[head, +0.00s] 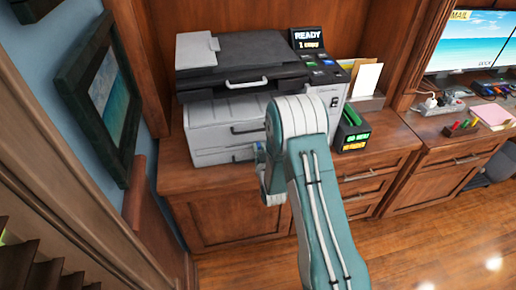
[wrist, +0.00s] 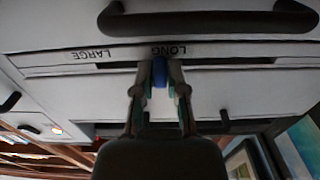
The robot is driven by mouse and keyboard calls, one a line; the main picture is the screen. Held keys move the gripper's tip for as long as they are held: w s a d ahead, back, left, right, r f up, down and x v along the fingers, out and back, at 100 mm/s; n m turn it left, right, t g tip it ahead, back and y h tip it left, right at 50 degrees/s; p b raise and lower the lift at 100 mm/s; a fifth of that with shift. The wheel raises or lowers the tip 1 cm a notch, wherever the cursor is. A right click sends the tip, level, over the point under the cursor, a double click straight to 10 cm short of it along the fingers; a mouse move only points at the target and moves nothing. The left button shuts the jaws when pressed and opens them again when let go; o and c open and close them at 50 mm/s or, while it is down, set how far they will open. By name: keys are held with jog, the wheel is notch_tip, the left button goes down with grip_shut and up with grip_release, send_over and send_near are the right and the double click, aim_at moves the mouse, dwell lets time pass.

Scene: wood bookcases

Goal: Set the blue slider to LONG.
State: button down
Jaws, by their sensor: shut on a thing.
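The blue slider (wrist: 160,71) sits in a dark slot on the white printer front in the wrist view, which is upside down. The LONG label (wrist: 171,50) is right beside it, and the slider lines up with that label's left end in the picture. The LARGE label (wrist: 93,55) is farther left along the slot. My gripper (wrist: 160,77) is shut on the slider, one fingertip on each side. In the head view the printer (head: 222,110) stands on the cabinet, and my arm hides the slider and most of my gripper.
A dark drawer handle (wrist: 210,22) stands out close to the slot in the wrist view. A framed picture (head: 103,90) hangs at left. The floor in front is clear.

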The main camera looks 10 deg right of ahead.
jog(key=c, duration=0.7)
grip_release()
jog(key=shift+d, duration=0.35)
jog(key=shift+a, duration=0.15)
jog(key=shift+s, duration=0.3)
jog(key=s, duration=1.1)
jog(key=shift+s+f, duration=0.1)
jog(key=shift+s, duration=0.05)
